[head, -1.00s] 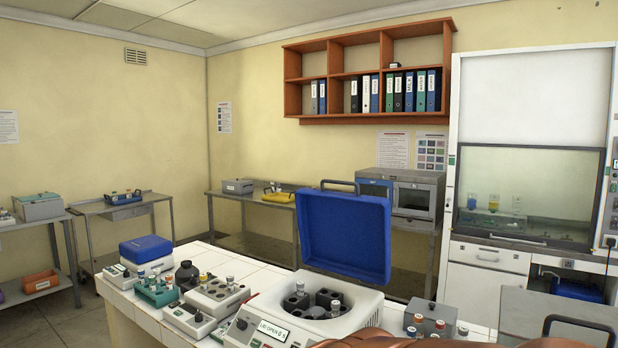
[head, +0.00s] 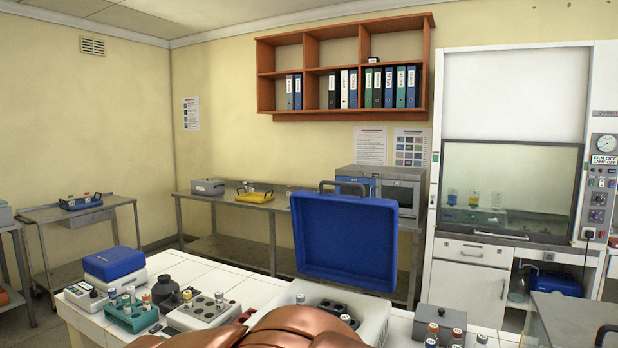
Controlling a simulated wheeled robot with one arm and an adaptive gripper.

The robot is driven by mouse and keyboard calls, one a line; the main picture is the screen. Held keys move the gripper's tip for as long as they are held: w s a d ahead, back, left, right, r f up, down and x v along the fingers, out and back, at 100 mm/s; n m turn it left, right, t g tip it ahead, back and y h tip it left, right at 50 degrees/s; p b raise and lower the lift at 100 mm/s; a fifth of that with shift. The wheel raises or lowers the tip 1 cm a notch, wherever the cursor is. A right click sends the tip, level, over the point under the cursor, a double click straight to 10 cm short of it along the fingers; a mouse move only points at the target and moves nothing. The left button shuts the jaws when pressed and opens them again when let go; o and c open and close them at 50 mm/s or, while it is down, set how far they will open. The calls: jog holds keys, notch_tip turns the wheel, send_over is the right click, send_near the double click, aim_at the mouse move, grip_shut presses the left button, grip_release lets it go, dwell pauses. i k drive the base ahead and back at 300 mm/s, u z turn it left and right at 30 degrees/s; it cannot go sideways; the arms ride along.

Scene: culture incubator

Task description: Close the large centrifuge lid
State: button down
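The large centrifuge (head: 375,318) stands on the white tiled bench, partly hidden behind my copper-coloured arm at the bottom of the head view. Its blue lid (head: 345,240) is open and stands nearly upright at the back of the body, with a dark handle (head: 343,186) on its top edge. The rotor wells (head: 340,309) show in part in the open bowl, with a capped tube or two near them. My gripper cannot be made out; only a rounded copper part of my arm shows in front of the centrifuge.
A small centrifuge with a shut blue lid (head: 114,262), a teal tube rack (head: 132,317), a dark bottle (head: 166,290) and a grey tube rack (head: 205,314) stand left on the bench (head: 215,268). A grey block with tubes (head: 440,322) stands right. A fume hood (head: 510,150) is behind.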

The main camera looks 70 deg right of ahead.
aim_at(349, 239)
jog(key=z, duration=0.25)
jog(key=i, duration=0.7)
jog(key=z, duration=1.1)
jog(key=i, duration=0.4)
jog(key=z, duration=0.45)
